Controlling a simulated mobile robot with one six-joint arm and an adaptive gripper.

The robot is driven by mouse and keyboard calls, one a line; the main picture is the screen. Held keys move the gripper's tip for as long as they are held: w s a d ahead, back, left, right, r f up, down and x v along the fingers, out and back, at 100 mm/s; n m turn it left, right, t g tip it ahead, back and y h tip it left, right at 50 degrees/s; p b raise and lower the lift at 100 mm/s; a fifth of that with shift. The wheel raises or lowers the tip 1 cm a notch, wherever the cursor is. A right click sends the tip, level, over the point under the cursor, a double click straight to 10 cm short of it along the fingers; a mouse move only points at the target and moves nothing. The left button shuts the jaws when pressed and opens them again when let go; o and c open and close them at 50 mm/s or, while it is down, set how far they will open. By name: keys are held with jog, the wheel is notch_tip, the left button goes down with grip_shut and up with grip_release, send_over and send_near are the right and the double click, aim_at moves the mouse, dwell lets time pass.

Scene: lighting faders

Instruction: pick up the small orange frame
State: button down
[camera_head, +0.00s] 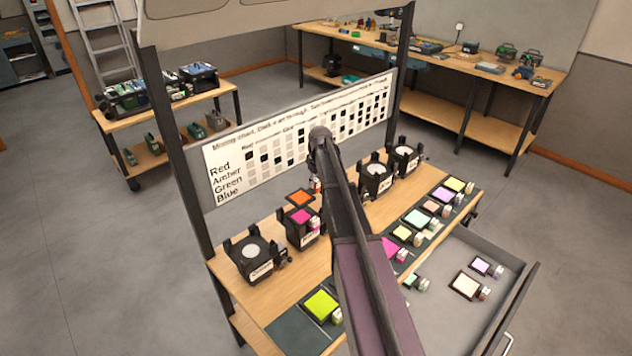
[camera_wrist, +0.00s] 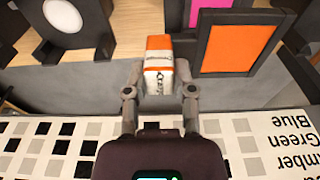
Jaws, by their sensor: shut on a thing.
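The small orange frame (camera_head: 300,198) has a dark border around an orange sheet. In the head view it is above the black lamp that carries a magenta frame (camera_head: 301,216). In the wrist view the orange frame (camera_wrist: 235,45) is right of my gripper (camera_wrist: 160,92), and its orange and white tag (camera_wrist: 158,55) is between the fingers. My gripper is shut on that tag. In the head view my arm hides most of the gripper (camera_head: 316,186). The magenta sheet also shows in the wrist view (camera_wrist: 212,12), behind the orange frame.
A black lamp (camera_head: 252,259) stands at the bench's left, and two more (camera_head: 375,180) stand right of my arm. Several coloured frames lie along the bench front. An open drawer (camera_head: 520,300) holds small frames. The mixing chart (camera_head: 230,165) stands behind the lamps.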

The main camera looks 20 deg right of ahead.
jog(key=shift+r+p, duration=0.7)
jog(key=shift+r, duration=0.35)
jog(key=shift+s, duration=0.1)
dwell(0.4)
